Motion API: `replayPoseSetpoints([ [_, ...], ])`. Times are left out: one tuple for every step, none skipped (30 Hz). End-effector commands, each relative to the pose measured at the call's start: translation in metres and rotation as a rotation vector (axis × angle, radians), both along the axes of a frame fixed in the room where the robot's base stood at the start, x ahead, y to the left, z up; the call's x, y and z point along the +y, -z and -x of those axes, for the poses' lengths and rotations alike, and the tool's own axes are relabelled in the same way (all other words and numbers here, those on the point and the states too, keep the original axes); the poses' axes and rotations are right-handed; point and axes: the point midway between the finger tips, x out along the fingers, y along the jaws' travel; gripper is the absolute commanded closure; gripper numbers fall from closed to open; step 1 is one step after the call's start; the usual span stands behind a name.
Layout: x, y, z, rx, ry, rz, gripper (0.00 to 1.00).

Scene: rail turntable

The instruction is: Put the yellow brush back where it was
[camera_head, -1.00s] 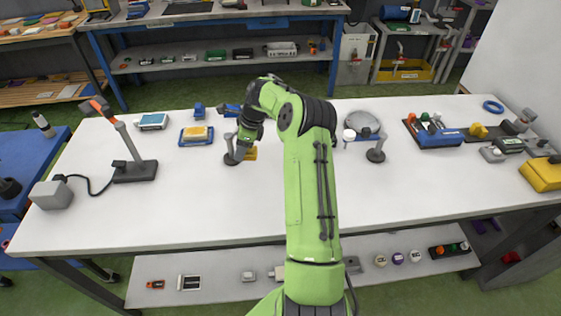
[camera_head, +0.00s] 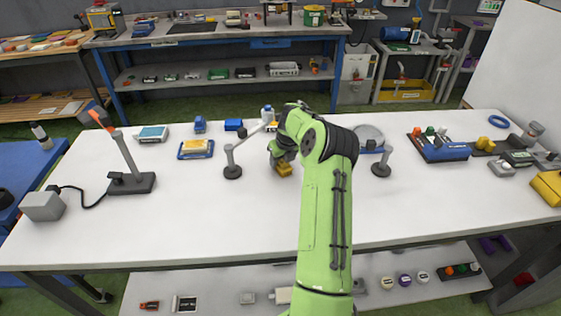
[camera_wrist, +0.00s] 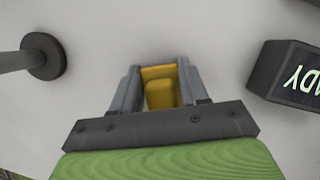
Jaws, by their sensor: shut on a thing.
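The yellow brush (camera_head: 284,169) is between the jaws of my gripper (camera_head: 281,160), over the middle of the white table. In the wrist view the brush (camera_wrist: 159,92) shows as a yellow block between the two grey fingers of my gripper (camera_wrist: 157,78), which are shut on it. My gripper hides part of the brush. I cannot tell whether the brush touches the table. The gripper is to the right of a dark post on a round base (camera_head: 232,170).
A second post (camera_head: 381,168) stands right of the arm. The wrist view shows a dark box with lit lettering (camera_wrist: 289,72). A blue tray with a yellow block (camera_head: 196,149) is left. The front table is clear.

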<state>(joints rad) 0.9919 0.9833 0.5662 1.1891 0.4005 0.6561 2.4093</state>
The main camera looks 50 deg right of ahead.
Motion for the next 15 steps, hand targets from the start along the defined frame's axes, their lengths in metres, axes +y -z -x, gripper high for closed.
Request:
replayPoseSetpoints([
  [-0.0004, -0.0005, -0.0003, -0.002, 0.000, 0.001, 0.89],
  [-0.0004, -0.0009, -0.0002, -0.002, 0.000, 0.001, 0.89],
  [-0.0004, -0.0011, -0.0002, -0.002, 0.000, 0.001, 0.89],
  [-0.0004, -0.0012, -0.0002, -0.002, 0.000, 0.001, 0.89],
  [-0.0003, -0.0012, -0.0002, -0.002, 0.000, 0.001, 0.89],
  [-0.0004, -0.0007, -0.0002, -0.001, 0.000, 0.001, 0.89],
  [-0.0003, 0.0003, -0.0002, -0.001, 0.000, 0.001, 0.89],
  [-0.0002, 0.0016, -0.0001, -0.001, 0.000, 0.000, 0.89],
  [-0.0002, 0.0031, -0.0001, -0.001, -0.001, 0.001, 0.89],
  [-0.0002, 0.0028, 0.0000, -0.001, -0.001, 0.001, 0.53],
  [-0.0002, 0.0024, -0.0001, -0.001, -0.001, 0.001, 0.48],
  [-0.0001, 0.0023, 0.0000, 0.000, -0.001, 0.000, 0.42],
  [-0.0001, 0.0023, 0.0000, 0.000, -0.001, 0.000, 0.38],
  [-0.0001, 0.0022, 0.0000, 0.000, -0.001, 0.000, 0.33],
  [-0.0001, 0.0022, 0.0000, 0.000, -0.001, 0.000, 0.30],
])
